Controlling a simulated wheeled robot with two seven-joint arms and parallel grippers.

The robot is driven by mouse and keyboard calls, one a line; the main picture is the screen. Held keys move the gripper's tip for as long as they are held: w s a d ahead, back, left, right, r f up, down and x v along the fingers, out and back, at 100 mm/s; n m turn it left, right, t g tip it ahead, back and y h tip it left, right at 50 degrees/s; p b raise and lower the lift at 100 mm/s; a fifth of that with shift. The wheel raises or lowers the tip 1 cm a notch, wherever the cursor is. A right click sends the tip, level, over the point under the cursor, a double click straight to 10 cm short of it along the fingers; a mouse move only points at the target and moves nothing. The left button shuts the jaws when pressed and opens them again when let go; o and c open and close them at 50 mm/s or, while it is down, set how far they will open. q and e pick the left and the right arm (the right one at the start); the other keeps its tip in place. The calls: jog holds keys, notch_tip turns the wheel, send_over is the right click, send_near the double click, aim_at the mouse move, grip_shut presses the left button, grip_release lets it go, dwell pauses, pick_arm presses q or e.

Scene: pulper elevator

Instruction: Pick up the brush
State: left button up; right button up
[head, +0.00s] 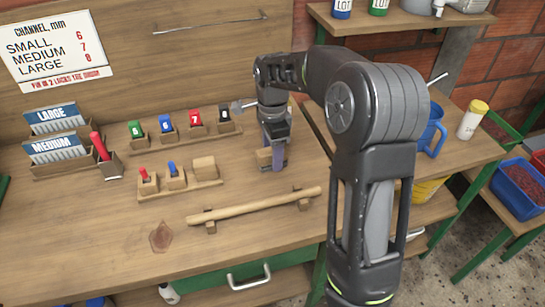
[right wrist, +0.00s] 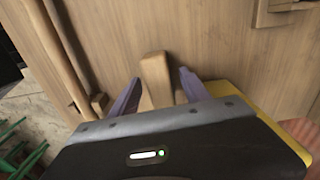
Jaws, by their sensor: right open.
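My right gripper (head: 272,155) points down at the back right of the wooden bench. In the right wrist view its two purple fingers (right wrist: 158,88) are open, one on each side of an upright wooden piece (right wrist: 155,78). This piece looks like the brush's handle, but no bristles show, so I cannot be sure. A gap shows on its right; I cannot tell whether the left finger touches it. In the head view a small wooden part (head: 264,158) shows beside the fingers, and the gripper hides the rest. My left gripper is not in view.
A wooden rack with numbered coloured pieces (head: 195,121) stands left of the gripper. A lower rack (head: 180,187) and a long wooden bar on supports (head: 255,206) lie nearer the front. A blue jug (head: 433,130) stands to the right. The bench's front left is mostly clear.

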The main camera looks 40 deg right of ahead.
grip_shut()
dwell(0.4)
jog(key=shift+r, duration=0.1)
notch_tip(320, 180, up, 10)
jog(key=shift+r, duration=0.2)
dwell(0.4)
dwell(0.4)
jog(key=c, duration=0.5)
grip_release()
jog(key=shift+c, duration=0.2)
grip_shut()
